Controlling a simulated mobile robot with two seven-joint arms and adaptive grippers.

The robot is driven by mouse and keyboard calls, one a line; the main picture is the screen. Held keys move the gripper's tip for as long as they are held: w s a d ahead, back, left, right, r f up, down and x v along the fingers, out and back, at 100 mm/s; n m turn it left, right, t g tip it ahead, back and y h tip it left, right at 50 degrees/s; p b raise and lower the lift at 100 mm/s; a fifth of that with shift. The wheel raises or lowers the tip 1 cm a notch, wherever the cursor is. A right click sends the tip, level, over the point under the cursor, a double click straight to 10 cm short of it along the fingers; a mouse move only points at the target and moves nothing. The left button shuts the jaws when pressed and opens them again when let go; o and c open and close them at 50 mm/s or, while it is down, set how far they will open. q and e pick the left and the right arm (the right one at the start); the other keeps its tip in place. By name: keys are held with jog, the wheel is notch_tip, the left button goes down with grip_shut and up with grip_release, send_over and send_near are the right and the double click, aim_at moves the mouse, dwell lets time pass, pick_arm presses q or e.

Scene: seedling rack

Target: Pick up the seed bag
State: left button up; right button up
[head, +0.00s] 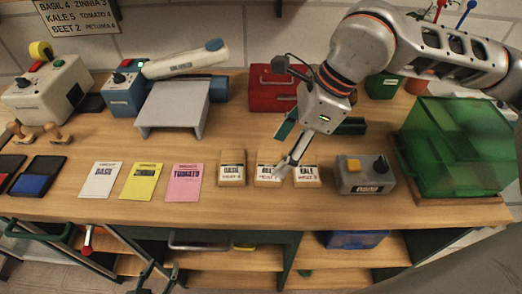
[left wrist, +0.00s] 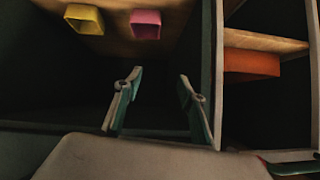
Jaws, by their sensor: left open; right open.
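Three brown seed bags with white labels stand in a row at the front middle of the bench: a left bag (head: 232,168), a middle bag (head: 267,182) and a right bag (head: 307,175) that seems to read KALE. My right gripper (head: 288,163) is open and points down at the middle bag, its fingers partly covering that bag's label. I cannot tell whether it touches the bag. My left gripper (head: 158,281) is low at the bottom edge, below the bench front. In the left wrist view it is open and empty (left wrist: 158,92).
White (head: 101,180), yellow (head: 142,181) and pink (head: 183,182) cards lie left of the bags. A grey button box (head: 365,178) and a green transparent box (head: 455,145) stand to the right. A red toolbox (head: 268,92) is behind. Shelves lie below the bench.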

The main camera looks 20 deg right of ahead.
aim_at(266, 173)
jog(key=shift+w+d, duration=0.1)
jog(key=shift+d, duration=0.05)
jog(key=shift+f, duration=0.3)
jog(key=shift+x, duration=0.9)
jog(key=shift+a+f, duration=0.3)
jog(key=x, duration=0.3)
jog(key=shift+a+f+p, duration=0.1)
jog(key=shift+f+p, duration=0.2)
jog(key=shift+p, duration=0.05)
pick_arm(q)
jog(key=shift+s+r, duration=0.35)
jog(key=shift+r, duration=0.05)
pick_arm(e)
jog(key=shift+a+f, duration=0.1)
jog(key=shift+f, duration=0.2)
jog(key=c, duration=1.2)
